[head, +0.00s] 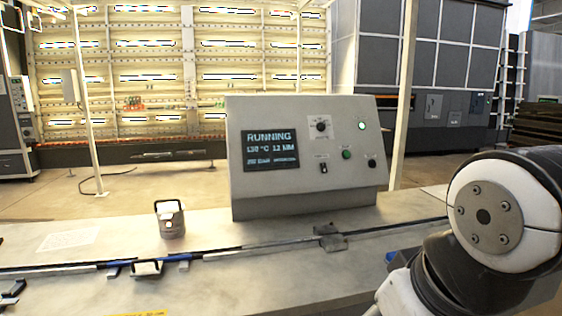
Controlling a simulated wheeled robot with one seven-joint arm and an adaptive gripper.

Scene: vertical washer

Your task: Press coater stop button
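The coater control box (300,190) is a grey sloped cabinet on the bench. Its dark screen (271,148) reads RUNNING, with what looks like 130 °C and 12 M/M below. Right of the screen are a black knob (321,126), a lit pale green lamp (362,126), a small switch (323,168), a green button (347,154) and a dark button (372,163). Their labels are too small to read, so I cannot tell which is the stop button. My arm shows at the right edge, in front of the bench. My gripper is out of view.
The bench (215,275) carries a small metal canister (170,219) with a handle, a paper sheet (68,240), and a long rod (220,251) running across in front of the box. A metal clamp block (329,238) sits on the rod. A pale post (404,95) stands behind the box.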

